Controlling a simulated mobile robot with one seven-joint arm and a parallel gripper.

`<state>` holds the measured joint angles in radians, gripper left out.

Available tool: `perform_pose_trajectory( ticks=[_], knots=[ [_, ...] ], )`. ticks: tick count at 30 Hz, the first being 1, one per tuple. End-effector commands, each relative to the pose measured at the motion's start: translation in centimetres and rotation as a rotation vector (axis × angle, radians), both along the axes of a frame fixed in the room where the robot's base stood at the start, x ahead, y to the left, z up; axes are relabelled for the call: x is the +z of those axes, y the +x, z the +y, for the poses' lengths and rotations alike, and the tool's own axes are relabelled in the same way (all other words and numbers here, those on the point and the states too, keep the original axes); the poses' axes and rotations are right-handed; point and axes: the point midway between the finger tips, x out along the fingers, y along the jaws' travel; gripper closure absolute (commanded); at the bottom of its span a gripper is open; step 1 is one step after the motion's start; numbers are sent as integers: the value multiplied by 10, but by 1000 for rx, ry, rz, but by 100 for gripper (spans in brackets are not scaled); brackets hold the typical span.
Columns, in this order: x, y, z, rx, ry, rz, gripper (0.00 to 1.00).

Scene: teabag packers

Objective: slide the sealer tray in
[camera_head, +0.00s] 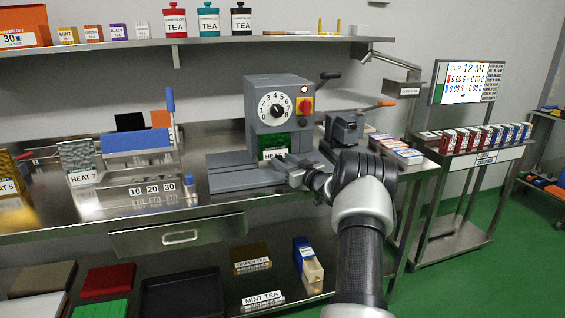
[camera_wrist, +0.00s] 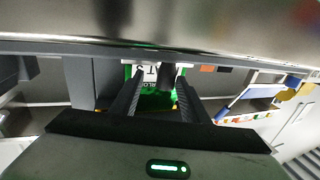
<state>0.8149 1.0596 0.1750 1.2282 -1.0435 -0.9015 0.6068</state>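The sealer is a grey machine (camera_head: 258,97) with a numbered dial and a red switch on a yellow plate, standing on the steel bench. Its grey tray (camera_head: 240,178) sticks out at the front, low down. A green packet (camera_head: 273,143) with a white label stands in the sealer's mouth, and it also shows in the wrist view (camera_wrist: 150,99). My gripper (camera_head: 284,161) is at the tray's front right. In the wrist view its two dark fingers (camera_wrist: 160,88) are apart, with a small grey handle-like part (camera_wrist: 166,74) between their tips. Whether they touch it is unclear.
A second grey device with an orange-tipped lever (camera_head: 345,130) stands close to the right of the sealer. A blue-topped heat unit (camera_head: 137,140) is to the left. A shelf with tea canisters (camera_head: 208,22) hangs above. The bench front left of the tray is mostly clear.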

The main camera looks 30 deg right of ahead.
Motion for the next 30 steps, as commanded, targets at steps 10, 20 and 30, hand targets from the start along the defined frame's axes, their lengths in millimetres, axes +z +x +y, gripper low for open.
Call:
perform_pose_trajectory(
  ticks=[10,20,30],
  knots=[
    [1,-4,3,5,1,-1,59],
    [2,-70,-1,1,3,1,59],
    [1,-147,-3,0,2,1,59]
  ],
)
